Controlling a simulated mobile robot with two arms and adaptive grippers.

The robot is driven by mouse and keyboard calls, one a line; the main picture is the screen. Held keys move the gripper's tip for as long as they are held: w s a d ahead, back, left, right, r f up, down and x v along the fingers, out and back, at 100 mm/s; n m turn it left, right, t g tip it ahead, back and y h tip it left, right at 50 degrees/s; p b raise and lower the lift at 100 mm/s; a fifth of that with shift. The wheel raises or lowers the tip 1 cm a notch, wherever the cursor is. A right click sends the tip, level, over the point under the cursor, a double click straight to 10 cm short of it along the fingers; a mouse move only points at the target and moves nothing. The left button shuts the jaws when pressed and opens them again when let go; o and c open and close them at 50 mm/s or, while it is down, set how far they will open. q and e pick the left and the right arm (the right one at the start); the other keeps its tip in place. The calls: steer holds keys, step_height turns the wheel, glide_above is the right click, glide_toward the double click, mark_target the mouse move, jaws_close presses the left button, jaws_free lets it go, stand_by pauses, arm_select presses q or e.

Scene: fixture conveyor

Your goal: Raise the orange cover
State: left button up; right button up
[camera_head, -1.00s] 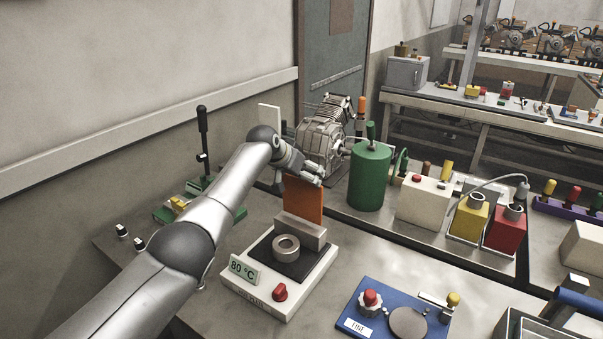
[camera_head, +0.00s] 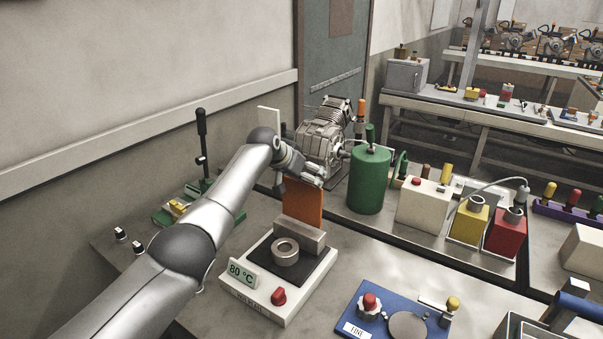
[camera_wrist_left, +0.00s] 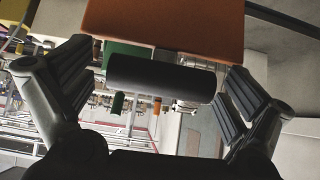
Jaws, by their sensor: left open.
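The orange cover (camera_head: 303,204) stands upright as a flat panel at the back of the white heater unit (camera_head: 262,310), behind its black plate. In the left wrist view the orange cover (camera_wrist_left: 165,24) fills the top middle. A black cylindrical bar (camera_wrist_left: 160,78) lies just below the cover there, across the space between my fingers. My left gripper (camera_head: 312,176) is at the cover's top edge; in the wrist view its fingers (camera_wrist_left: 158,95) are spread apart, one on each side of the bar. In the head view my gripper hides the bar. My right gripper is not in view.
A metal ring (camera_head: 285,251) sits on the heater's black plate. A green cylinder (camera_head: 369,181) stands right of the cover, and a grey finned machine (camera_head: 322,140) stands behind. A blue fixture (camera_head: 360,305) lies at front right. A lever stand (camera_head: 203,150) is at left.

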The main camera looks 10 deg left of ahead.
arm_select(q)
steer(key=v, duration=1.2)
steer(key=shift+f, duration=0.1)
stand_by(0.4)
